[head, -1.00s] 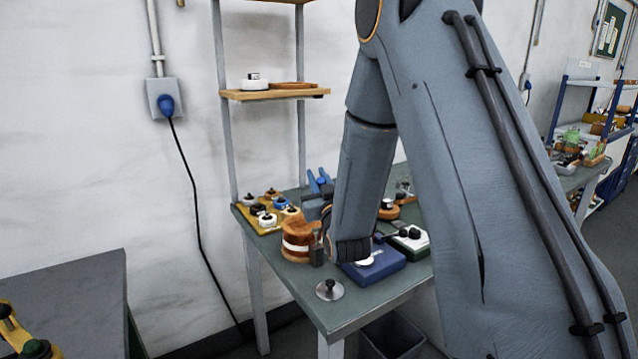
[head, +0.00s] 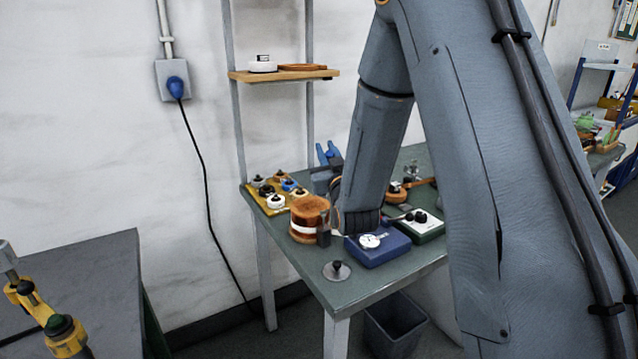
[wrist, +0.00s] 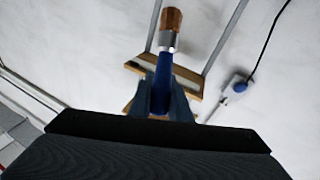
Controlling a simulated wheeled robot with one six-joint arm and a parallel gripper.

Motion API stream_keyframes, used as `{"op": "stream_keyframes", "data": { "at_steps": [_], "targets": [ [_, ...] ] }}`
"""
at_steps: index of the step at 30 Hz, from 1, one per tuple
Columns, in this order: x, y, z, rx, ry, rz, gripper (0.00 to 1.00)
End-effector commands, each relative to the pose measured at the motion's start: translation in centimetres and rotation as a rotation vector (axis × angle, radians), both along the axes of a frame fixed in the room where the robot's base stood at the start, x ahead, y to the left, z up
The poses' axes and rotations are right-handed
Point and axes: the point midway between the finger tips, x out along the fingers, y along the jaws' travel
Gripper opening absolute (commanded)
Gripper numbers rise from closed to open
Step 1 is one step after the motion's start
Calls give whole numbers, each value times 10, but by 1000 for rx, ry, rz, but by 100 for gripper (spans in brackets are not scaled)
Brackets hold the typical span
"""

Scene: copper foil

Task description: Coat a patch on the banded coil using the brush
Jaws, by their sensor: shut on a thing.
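The banded coil (head: 304,232) is a copper-brown drum with a pale band. It stands upright on the green table, left of my wrist. In the wrist view my gripper (wrist: 164,98) is shut on the blue handle of the brush (wrist: 165,70). The brush has a metal ferrule and brown bristles, which point away from the gripper against the wall and shelf. In the head view my gripper (head: 328,156) appears behind and above the coil, partly covered by my arm. I cannot make out the bristles there; the coil is outside the wrist view.
A yellow tray (head: 272,211) with several knobbed pieces lies behind the coil. A blue box (head: 377,255) with a dial and a white-and-green box (head: 424,233) stand to the right. A knobbed metal disc (head: 337,271) lies in front. A wooden shelf (head: 290,75) hangs behind.

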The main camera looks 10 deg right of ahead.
Motion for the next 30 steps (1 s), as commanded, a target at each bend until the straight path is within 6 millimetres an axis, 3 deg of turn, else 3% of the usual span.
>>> {"op": "stream_keyframes", "data": {
  "at_steps": [8,21,30],
  "targets": [
    [2,1,5,0,1,0,0],
    [29,10,37,0,4,0,0],
    [39,13,41,1,5,0,0]
  ]
}}
